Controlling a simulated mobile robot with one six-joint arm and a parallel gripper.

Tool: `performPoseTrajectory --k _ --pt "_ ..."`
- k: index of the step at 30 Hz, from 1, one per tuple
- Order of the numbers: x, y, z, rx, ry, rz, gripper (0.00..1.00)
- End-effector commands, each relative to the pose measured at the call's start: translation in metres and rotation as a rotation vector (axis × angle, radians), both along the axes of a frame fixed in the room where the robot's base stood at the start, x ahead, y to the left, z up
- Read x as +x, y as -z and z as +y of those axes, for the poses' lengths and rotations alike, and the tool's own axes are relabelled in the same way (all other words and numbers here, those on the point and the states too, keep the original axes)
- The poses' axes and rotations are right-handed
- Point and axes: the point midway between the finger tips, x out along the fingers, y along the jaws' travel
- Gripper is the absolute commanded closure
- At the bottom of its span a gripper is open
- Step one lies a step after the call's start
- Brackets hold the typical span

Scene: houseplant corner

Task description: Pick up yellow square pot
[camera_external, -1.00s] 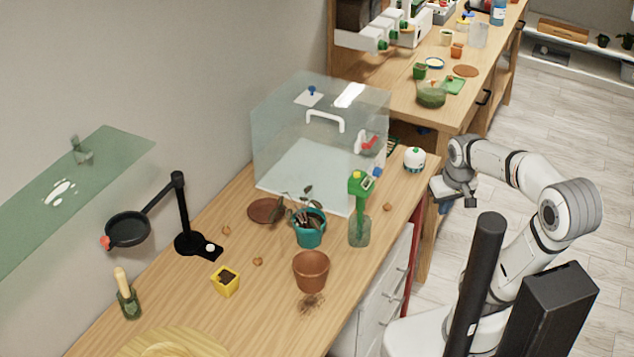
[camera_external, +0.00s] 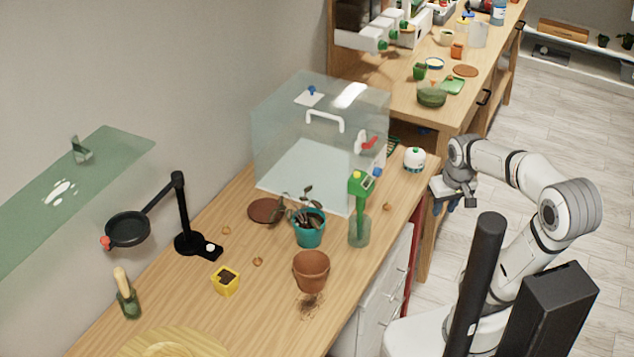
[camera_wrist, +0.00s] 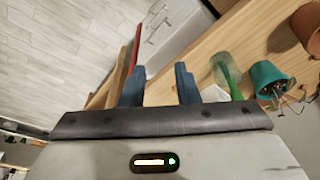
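The yellow square pot (camera_external: 226,284) stands upright on the wooden table in the external view, with dark soil in it. It is left of the terracotta pot and in front of the black lamp. It does not show in the wrist view. My gripper (camera_external: 450,204) is off the table's right side in the external view, well apart from the pot. In the wrist view its two blue fingers (camera_wrist: 160,86) stand apart with nothing between them.
A terracotta pot (camera_external: 311,270), a teal pot with a plant (camera_external: 309,231) and a green-topped bottle (camera_external: 359,222) stand between my gripper and the yellow pot. A black magnifier lamp (camera_external: 184,215) is behind it. A clear box (camera_external: 320,140) stands at the back.

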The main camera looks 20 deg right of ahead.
Motion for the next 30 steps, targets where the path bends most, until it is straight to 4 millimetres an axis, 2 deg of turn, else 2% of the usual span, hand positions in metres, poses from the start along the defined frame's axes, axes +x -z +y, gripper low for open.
performPoseTrajectory --k 2,16,25,28,30 --pt "0.000 0.000 0.000 0.000 0.000 0.000 0.65" --pt "0.000 0.000 0.000 0.000 0.000 0.000 0.26" --pt "0.005 -0.003 0.003 -0.001 -0.008 -0.001 0.25" --pt "0.023 -0.013 0.014 -0.004 -0.038 -0.004 0.25" --pt "0.046 -0.024 0.030 -0.009 -0.072 -0.011 0.25"
